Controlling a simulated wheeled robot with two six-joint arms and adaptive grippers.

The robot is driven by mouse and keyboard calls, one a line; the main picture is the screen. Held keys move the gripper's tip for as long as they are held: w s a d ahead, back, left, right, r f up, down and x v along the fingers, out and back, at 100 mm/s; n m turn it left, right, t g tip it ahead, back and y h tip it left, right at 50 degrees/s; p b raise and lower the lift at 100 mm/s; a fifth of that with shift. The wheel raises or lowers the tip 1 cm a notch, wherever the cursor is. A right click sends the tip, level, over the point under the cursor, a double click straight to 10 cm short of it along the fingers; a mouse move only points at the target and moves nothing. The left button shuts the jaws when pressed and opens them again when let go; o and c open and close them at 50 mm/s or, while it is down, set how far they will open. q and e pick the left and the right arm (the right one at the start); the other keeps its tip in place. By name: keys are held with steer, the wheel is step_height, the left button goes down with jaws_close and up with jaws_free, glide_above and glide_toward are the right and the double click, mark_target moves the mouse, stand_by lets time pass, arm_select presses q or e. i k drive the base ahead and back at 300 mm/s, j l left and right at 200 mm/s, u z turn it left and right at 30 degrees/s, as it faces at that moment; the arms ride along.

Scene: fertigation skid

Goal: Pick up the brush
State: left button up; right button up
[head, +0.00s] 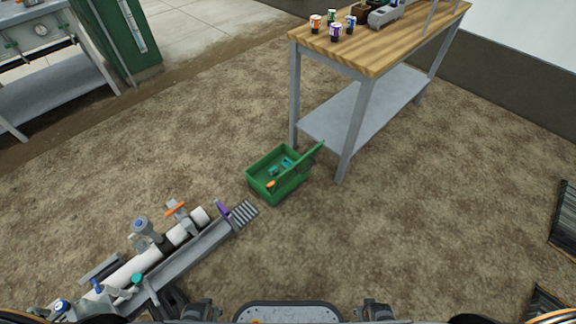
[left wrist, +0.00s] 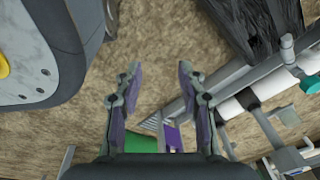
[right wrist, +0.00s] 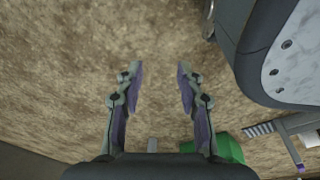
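I cannot make out a brush for certain in any view. A green box (head: 262,185) with a raised green handle or lid stands on the ground, holding small teal pieces (head: 287,162) and an orange-tipped piece (head: 270,184), too small to identify. Part of the box shows between the fingers in the left wrist view (left wrist: 140,143) and at the bottom of the right wrist view (right wrist: 229,148). My left gripper (left wrist: 158,76) is open and empty. My right gripper (right wrist: 158,73) is open and empty. Both are apart from the box.
A pipe skid (head: 190,252) with white pipes, valves and a purple part (head: 221,208) lies left of the box. A wooden-topped bench (head: 385,50) with small cans stands behind it. Dark slabs (head: 565,222) lie at the right. The ground right of the box is clear.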

mark_target(286, 163)
steer(key=i+l, duration=0.1)
steer(key=i, duration=0.75)
steer(key=j+u, duration=0.05)
